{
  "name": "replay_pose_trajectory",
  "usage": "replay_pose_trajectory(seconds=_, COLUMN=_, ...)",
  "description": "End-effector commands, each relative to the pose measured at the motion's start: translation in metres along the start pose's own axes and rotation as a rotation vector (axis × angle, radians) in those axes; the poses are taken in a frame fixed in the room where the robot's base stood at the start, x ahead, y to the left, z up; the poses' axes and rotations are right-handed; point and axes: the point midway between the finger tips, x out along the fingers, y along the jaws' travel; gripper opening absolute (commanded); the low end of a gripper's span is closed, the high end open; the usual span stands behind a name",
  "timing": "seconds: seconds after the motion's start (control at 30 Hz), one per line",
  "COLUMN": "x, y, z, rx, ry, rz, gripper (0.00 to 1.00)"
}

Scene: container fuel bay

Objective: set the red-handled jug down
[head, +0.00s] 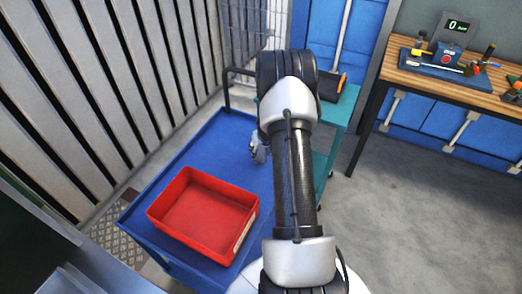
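I see no red-handled jug in the head view. My own arm covers the middle of the picture and hides part of the blue cart top (222,137). A small grey metal part shows at the left edge of my arm, over the cart. It may belong to my wrist or my gripper (258,152). The fingers cannot be made out, so I cannot tell whether they are open or hold anything.
An empty red tray (165,207) sits on the near part of the cart. A slatted wall (110,80) runs along the left. A teal stand (345,105) is behind my arm. A wooden workbench (430,78) with tools stands right. Grey floor at right is clear.

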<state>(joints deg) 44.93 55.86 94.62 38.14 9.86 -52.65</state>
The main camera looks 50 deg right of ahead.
Motion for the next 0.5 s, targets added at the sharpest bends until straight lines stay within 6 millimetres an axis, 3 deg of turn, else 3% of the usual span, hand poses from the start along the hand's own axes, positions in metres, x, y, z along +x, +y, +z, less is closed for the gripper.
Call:
replay_pose_trajectory(seconds=0.3, x=-0.0004, y=0.0, z=-0.0002, rx=0.0, ry=0.0, rz=0.0, gripper=0.64)
replay_pose_trajectory(seconds=0.5, x=-0.0004, y=0.0, z=-0.0002, rx=0.001, ry=0.0, rz=0.0, gripper=0.64)
